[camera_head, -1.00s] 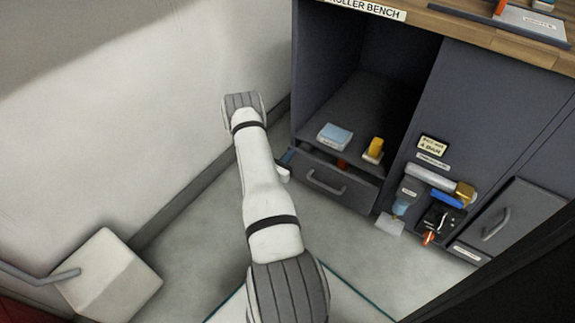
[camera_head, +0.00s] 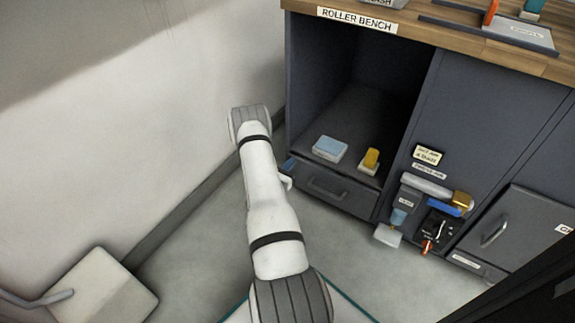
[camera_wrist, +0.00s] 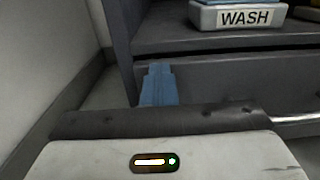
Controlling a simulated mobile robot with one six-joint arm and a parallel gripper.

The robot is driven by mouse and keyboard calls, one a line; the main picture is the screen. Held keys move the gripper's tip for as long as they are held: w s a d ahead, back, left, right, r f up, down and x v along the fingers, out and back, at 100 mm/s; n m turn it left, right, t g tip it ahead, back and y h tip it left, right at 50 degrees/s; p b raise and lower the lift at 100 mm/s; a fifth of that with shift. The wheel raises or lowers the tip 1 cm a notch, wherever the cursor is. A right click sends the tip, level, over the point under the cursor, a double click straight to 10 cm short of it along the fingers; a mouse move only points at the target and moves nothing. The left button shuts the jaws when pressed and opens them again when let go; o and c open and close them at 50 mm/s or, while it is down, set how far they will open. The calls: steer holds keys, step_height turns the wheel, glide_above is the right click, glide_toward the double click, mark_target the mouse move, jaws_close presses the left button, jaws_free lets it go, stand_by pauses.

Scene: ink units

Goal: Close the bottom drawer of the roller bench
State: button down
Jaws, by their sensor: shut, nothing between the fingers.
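The bottom drawer (camera_head: 338,193) is the dark grey front with a bar handle, low in the roller bench (camera_head: 500,122) under the open compartment. It looks flush or nearly flush with the bench; I see no open gap above it in the head view. In the wrist view the drawer front (camera_wrist: 215,85) fills the middle, its handle (camera_wrist: 300,119) at the right. My gripper (camera_wrist: 158,85) shows as shut blue fingers at the left end of the drawer front. Whether they touch it I cannot tell. In the head view my arm hides most of the gripper.
Above the drawer stand a blue-topped tray (camera_head: 329,149), marked WASH in the wrist view, and a yellow block (camera_head: 371,158). Wall (camera_head: 130,110) is close at the left. A pale box (camera_head: 95,290) is on the floor. Pipes and a valve (camera_head: 437,190) stick out right of the drawer.

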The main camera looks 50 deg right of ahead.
steer(key=s+a+p, duration=0.2)
steer(key=a+p, duration=0.2)
steer(key=a, duration=0.9)
steer(key=shift+s+a, duration=0.25)
steer(key=shift+a, duration=0.15)
steer(key=s+a+r+m+g+y+p, duration=0.15)
steer(key=r+m+g+p, duration=0.4)
steer(key=r, duration=1.35)
steer(key=s+a+r+m+g+y+p, duration=0.15)
steer(key=r+m+g+p, duration=0.45)
steer(key=r, duration=1.2)
steer(key=s+a+r+m+t+y+p, duration=0.3)
steer(key=a+r+p, duration=0.4)
steer(key=r, duration=0.5)
steer(key=s+a+r+m+t+y+p, duration=0.2)
steer(key=s+a+r+t+y+p, duration=0.2)
steer(key=a+r, duration=0.8)
steer(key=s+a+r+m+t+y+p, duration=0.3)
steer(key=s+a+r+y+p, duration=0.2)
steer(key=r, duration=0.9)
steer(key=a+y+p, duration=0.2)
steer(key=a+p, duration=0.2)
steer(key=p, duration=0.1)
steer(key=shift+a+m+t+y, duration=0.15)
steer(key=shift+m+t+y, duration=0.15)
steer(key=shift+m+t, duration=0.05)
